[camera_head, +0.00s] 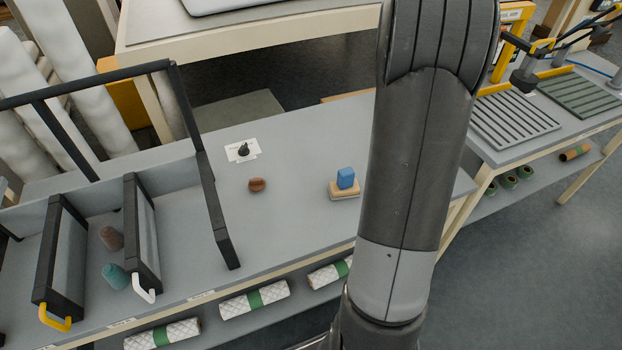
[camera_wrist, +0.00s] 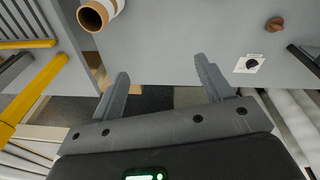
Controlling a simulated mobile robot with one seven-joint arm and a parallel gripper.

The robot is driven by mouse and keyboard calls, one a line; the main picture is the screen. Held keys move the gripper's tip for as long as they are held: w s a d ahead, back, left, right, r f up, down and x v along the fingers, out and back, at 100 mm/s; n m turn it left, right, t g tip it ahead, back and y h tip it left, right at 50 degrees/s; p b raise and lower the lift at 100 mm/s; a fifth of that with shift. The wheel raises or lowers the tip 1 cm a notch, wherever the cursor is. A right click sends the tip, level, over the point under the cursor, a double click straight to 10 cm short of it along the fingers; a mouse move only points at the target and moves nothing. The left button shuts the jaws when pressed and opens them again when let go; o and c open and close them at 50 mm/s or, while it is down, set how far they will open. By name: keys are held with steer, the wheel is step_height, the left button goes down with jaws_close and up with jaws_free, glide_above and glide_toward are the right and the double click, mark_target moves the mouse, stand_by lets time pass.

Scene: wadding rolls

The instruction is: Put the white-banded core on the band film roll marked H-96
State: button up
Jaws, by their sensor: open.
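A brown cardboard core with a white band (camera_wrist: 119,5) shows at the top left of the wrist view, its open end facing the camera. My gripper (camera_wrist: 160,73) is open and empty, with the core beyond and left of its fingers. In the head view my arm covers the middle right, and neither gripper nor core shows. White quilted rolls with green bands lie on the shelf below the table, one at the centre (camera_head: 240,304), one further left (camera_head: 147,341) and one partly hidden by my arm (camera_head: 322,278). Their small labels are unreadable, so I cannot tell which is H-96.
On the grey table (camera_head: 290,215) sit a blue block on a wooden base (camera_head: 346,179), a brown knob (camera_head: 257,185) and a black piece on a white card (camera_head: 242,151). A black-framed rack (camera_head: 135,235) stands left. Slatted trays (camera_head: 515,123) are at right.

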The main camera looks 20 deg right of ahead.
steer(key=s+a+r+t, duration=0.1)
steer(key=s+a+r, duration=0.15)
steer(key=a, duration=0.45)
steer(key=s+a+r+m, duration=0.1)
steer(key=s+a, duration=0.3)
steer(key=a, duration=0.3)
steer(key=s+a+r+t, duration=0.1)
steer(key=s+a+r, duration=0.15)
steer(key=a, duration=0.35)
steer(key=s+a+f+m+t, duration=0.1)
steer(key=s+a+f, duration=0.2)
steer(key=s+a, duration=0.4)
steer(key=s+a+f+m+t, duration=0.1)
steer(key=s+a+f, duration=0.3)
steer(key=s+a, duration=0.3)
steer(key=s, duration=0.3)
steer(key=shift+s+a+f, duration=0.15)
steer(key=shift+s+f, duration=0.1)
steer(key=shift+s, duration=0.05)
